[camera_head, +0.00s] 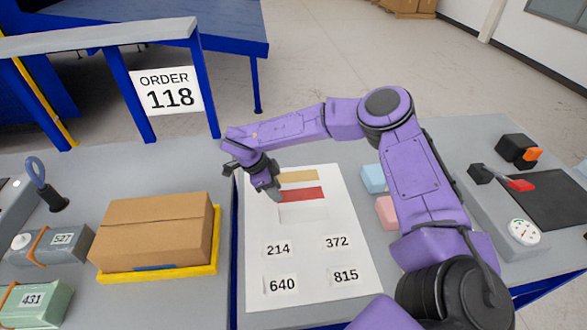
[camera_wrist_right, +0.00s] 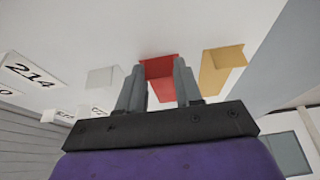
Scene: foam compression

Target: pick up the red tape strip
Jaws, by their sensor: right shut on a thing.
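The red tape strip (camera_head: 303,194) lies on the white sheet (camera_head: 345,230) in the head view, between a yellow strip (camera_head: 299,176) and a white strip (camera_head: 303,214). My right gripper (camera_head: 276,194) reaches down at its left end. In the right wrist view the red strip (camera_wrist_right: 161,74) shows between the two fingers of my right gripper (camera_wrist_right: 160,85), which are shut on it. The yellow strip (camera_wrist_right: 222,68) and the white strip (camera_wrist_right: 104,77) lie on either side, apart from the fingers. I cannot tell whether the red strip is clear of the sheet. My left gripper is not in view.
Number labels such as 214 (camera_head: 278,249) and 815 (camera_head: 345,276) lie on the sheet's near part. A cardboard box (camera_head: 152,232) on a yellow tray (camera_head: 216,245) stands left. Blue (camera_head: 373,179) and pink (camera_head: 386,212) blocks are right, beside my arm.

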